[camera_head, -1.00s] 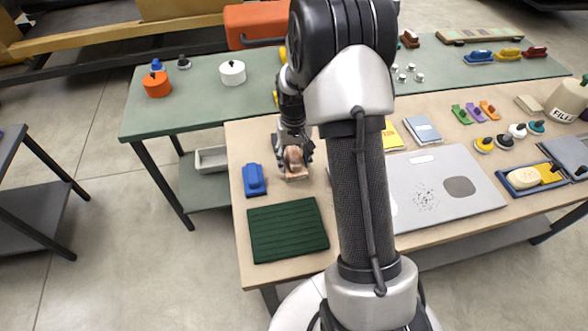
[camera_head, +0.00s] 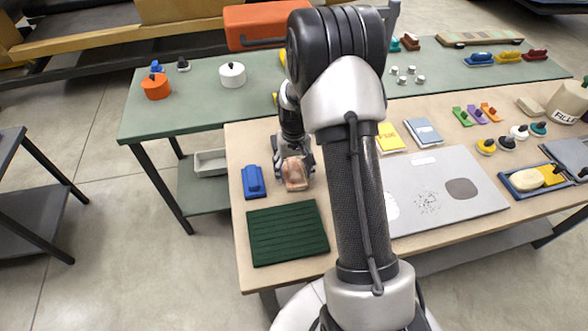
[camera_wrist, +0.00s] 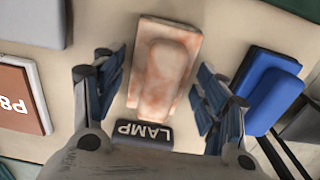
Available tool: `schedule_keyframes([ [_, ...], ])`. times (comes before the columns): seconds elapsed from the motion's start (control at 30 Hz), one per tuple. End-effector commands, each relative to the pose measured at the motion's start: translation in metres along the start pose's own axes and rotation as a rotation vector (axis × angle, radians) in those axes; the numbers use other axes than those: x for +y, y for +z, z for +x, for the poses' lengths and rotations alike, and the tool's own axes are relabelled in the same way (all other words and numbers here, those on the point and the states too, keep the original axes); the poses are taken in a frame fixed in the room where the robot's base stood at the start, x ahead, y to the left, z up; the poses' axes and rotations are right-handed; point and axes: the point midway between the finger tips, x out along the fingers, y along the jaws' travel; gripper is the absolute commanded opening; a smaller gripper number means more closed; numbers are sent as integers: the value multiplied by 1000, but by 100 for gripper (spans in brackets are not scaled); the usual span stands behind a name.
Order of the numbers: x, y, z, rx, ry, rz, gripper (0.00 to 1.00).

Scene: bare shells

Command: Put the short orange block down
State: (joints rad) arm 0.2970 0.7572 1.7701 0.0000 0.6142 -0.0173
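The short orange block (camera_head: 296,176) is a mottled pale orange piece with a raised rounded grip on a flat base. It appears to rest flat on the tan table, behind the dark green ridged mat. In the wrist view the block (camera_wrist: 162,70) lies between the fingers, with its whole grip visible. My gripper (camera_head: 294,163) is low over the block. In the wrist view my gripper (camera_wrist: 160,85) is open, one finger on each side, with gaps between the fingers and the grip. The near end of the block meets a black LAMP label (camera_wrist: 143,133).
A blue block (camera_head: 254,182) lies just left of the orange one. The dark green ridged mat (camera_head: 288,232) is at the front left. A grey panel (camera_head: 445,190) lies right of my arm. A brown-red labelled piece (camera_wrist: 22,97) shows at the wrist view's left.

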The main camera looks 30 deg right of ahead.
Motion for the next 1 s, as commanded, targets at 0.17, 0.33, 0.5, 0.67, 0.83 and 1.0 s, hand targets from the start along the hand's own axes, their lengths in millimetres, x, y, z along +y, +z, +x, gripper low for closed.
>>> schedule_keyframes([
  [0.17, 0, 0, 0, 0, 0, 0, 71],
  [0.33, 0, 0, -1, 0, 0, 0, 71],
  [0.5, 0, -1, -19, 4, 0, 0, 71],
  [0.67, 0, -1, -53, 4, 0, 0, 71],
  [0.83, 0, -1, -90, 4, 0, 0, 71],
  [1.0, 0, 0, -114, 2, 0, 0, 71],
])
